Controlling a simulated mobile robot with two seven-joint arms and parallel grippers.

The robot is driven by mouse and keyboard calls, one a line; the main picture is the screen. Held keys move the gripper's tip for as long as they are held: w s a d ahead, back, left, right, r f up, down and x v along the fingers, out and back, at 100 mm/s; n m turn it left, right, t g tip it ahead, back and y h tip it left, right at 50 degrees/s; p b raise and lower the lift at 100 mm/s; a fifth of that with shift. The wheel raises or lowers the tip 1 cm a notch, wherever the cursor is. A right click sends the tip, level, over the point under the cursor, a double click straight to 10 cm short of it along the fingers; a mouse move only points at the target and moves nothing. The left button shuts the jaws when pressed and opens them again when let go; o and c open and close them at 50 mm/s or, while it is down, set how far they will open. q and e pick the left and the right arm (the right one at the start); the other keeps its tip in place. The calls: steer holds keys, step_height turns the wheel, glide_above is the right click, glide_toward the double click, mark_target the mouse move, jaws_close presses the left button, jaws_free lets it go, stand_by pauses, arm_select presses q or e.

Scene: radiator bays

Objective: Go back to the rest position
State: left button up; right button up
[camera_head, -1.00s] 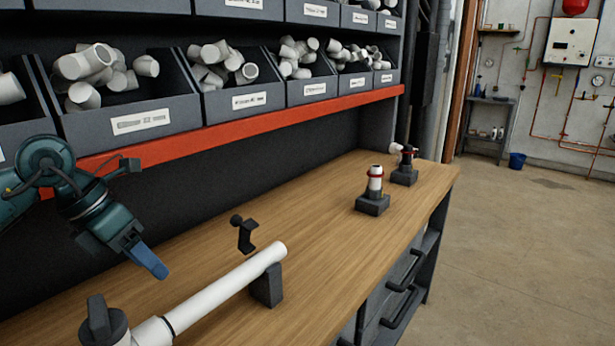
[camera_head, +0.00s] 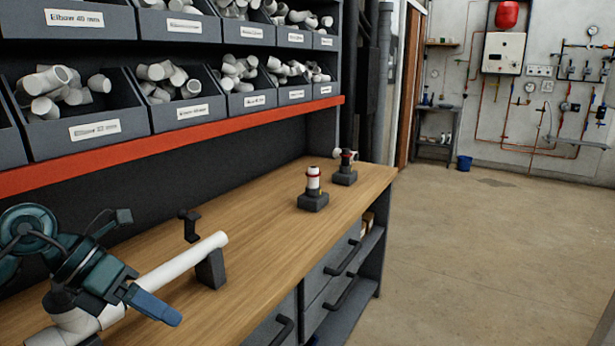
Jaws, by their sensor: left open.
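My left gripper (camera_head: 152,305) reaches in from the lower left, dark teal with blue fingers. It is in front of the white pipe (camera_head: 182,259) and hides part of it. No object shows between its fingers, and the fingers overlap in this view. The white pipe lies over the wooden workbench (camera_head: 262,228), its far end on a dark support block (camera_head: 211,269). Its near end meets a white fitting (camera_head: 75,321) at the lower left. My right gripper is not in view.
A small black bracket (camera_head: 190,226) stands behind the pipe. Two dark stands, a nearer one (camera_head: 313,201) with a white piece and a farther one (camera_head: 345,176), are at the bench's far end. Bins of white fittings (camera_head: 188,112) fill the shelves above. Open floor (camera_head: 470,260) lies to the right.

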arm_select(q)
steer(key=s+d+f+n+t+h, duration=0.1)
steer(key=d+n+t+h, duration=0.5)
steer(key=d+n+h, duration=0.65)
step_height(320, 180, down, 7)
steer(key=a+n+t+y+p, duration=0.1)
steer(key=a+n+t+y, duration=0.1)
steer(key=n+t+y, duration=0.9)
steer(key=s+a+f+n+g+y, duration=0.1)
steer(key=s+f+n+g+y, duration=0.1)
steer(key=s+f+n, duration=0.2)
steer(key=s+f+n+g+y, duration=0.2)
steer(key=f+n, duration=0.4)
steer(key=f, duration=0.4)
steer(key=s+a+f+n+g+y, duration=0.1)
steer(key=s+f+n+g+y, duration=0.1)
steer(key=s+f+n+g, duration=0.2)
step_height(320, 180, down, 4)
steer(key=s+n, duration=0.2)
steer(key=shift+s+a+r, duration=0.2)
steer(key=shift+s+a, duration=0.1)
